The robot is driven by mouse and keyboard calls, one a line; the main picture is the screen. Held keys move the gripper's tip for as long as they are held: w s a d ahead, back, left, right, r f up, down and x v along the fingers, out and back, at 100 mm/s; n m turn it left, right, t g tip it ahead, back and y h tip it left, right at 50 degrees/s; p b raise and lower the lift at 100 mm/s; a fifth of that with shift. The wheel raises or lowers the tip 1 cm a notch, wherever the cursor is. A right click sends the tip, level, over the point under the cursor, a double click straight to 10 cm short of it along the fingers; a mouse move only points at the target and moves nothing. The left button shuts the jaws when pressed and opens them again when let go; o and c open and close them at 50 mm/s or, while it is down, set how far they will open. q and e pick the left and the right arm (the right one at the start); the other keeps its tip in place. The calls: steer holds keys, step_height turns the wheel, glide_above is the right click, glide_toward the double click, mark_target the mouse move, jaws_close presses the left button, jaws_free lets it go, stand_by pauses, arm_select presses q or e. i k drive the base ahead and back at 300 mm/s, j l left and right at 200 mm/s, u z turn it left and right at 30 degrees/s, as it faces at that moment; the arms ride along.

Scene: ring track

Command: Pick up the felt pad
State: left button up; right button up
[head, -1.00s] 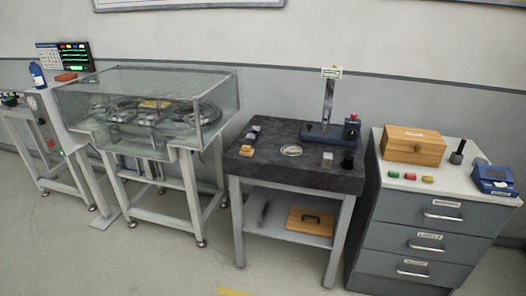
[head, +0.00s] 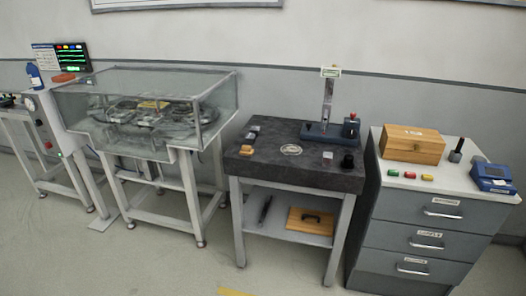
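I cannot tell for sure which thing is the felt pad. On the dark stone-topped table (head: 300,175) lie several small items near its left edge: a grey and white piece (head: 251,135) and a tan block with a pale top (head: 246,149). A flat round pale item (head: 290,150) lies near the middle of the top. All are too small to tell their material. Neither of my grippers is in view.
A glass-walled ring track enclosure (head: 145,110) stands on a frame at left. A gauge stand (head: 326,110) is at the table's back. A grey drawer cabinet (head: 425,225) with a wooden box (head: 412,145) stands at right. The floor in front is mostly clear.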

mark_target(245, 150)
steer(key=i+l+u, duration=0.3)
steer(key=i+l, duration=0.15)
steer(key=i+l+u, duration=0.35)
steer(key=l, duration=0.2)
